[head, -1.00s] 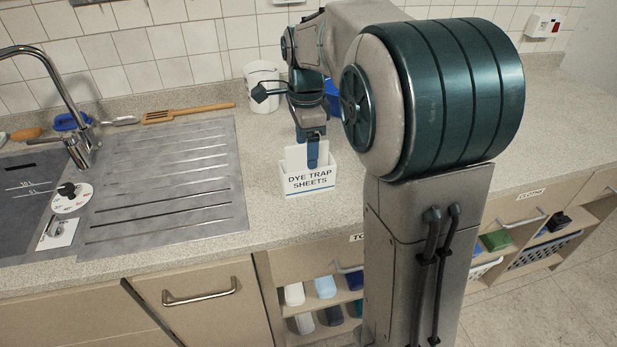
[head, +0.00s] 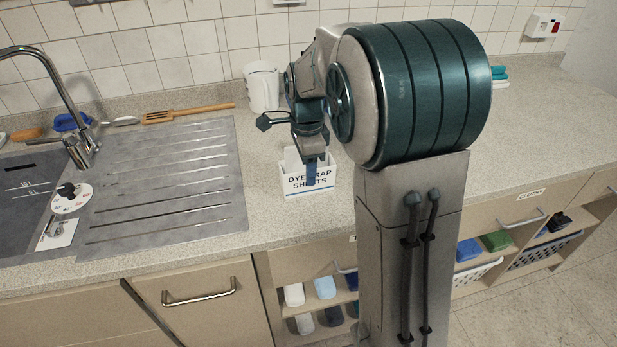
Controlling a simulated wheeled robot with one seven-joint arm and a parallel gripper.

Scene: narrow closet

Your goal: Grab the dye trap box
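The dye trap box (head: 296,186) is a small white open-topped box with the dark label "DYE TRAP SHEETS". It stands upright on the counter, right of the sink's drainer, with a white sheet showing above its rim. My gripper (head: 311,178) points down at the box from above. A blue finger hangs in front of the box's face and covers part of the label. The other finger is not clearly seen, so I cannot tell how far apart the fingers are or whether they touch the box.
A wooden spatula (head: 188,112) lies behind the metal drainer (head: 165,185). The speckled counter (head: 262,215) is clear just left of the box. Open shelves with bottles (head: 325,288) are below.

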